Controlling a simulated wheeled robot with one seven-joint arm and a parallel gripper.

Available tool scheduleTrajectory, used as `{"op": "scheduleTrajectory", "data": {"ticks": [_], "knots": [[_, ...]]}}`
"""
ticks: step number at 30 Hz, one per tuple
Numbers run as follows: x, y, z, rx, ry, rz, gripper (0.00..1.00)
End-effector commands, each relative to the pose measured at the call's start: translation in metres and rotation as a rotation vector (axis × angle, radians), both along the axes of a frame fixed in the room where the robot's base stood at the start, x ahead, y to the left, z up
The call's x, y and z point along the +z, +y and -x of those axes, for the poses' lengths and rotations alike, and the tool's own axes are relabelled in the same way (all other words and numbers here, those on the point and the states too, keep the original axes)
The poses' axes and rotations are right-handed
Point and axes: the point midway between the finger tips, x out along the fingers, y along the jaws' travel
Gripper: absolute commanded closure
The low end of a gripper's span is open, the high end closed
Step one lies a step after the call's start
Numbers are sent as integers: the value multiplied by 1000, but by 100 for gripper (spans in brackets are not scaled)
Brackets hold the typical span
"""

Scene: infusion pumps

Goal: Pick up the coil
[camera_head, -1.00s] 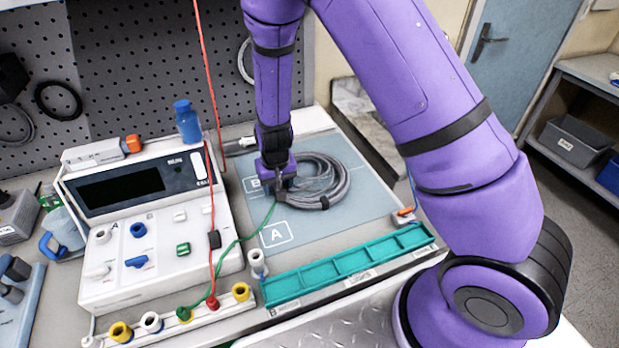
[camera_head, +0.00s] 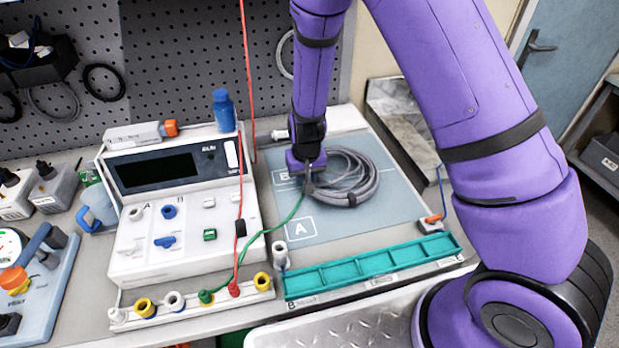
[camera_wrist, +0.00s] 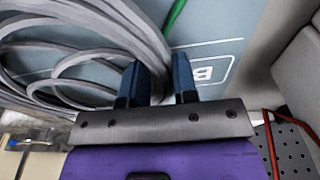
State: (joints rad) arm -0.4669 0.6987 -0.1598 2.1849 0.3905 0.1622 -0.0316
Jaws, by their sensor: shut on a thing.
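The coil (camera_head: 362,190) is a grey cable wound in several loops, bound by a dark band. It lies on the blue-grey mat (camera_head: 385,215) on the bench, and its loops fill the left of the wrist view (camera_wrist: 70,50). My gripper (camera_head: 313,188) is down at the coil's left edge in the head view. In the wrist view the two dark blue fingers (camera_wrist: 160,75) are shut on a strand bundle of the coil, with a small gap between them. Whether the coil is clear of the mat cannot be told.
A white meter (camera_head: 180,200) stands left of the mat, with red and green leads running near my gripper. A teal compartment tray (camera_head: 375,262) lies in front of the mat. A blue bottle (camera_head: 224,110) stands on the meter. A pegboard (camera_head: 190,60) rises behind.

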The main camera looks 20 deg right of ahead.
Motion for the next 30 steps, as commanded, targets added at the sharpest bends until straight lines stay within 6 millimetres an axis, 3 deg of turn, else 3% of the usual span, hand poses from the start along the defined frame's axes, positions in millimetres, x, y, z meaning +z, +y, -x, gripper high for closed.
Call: {"op": "scheduleTrajectory", "data": {"ticks": [6,21,30], "knots": [[29,1,-1,2,-4,-1,100],[37,51,110,5,0,0,100],[40,65,140,3,0,0,100]]}}
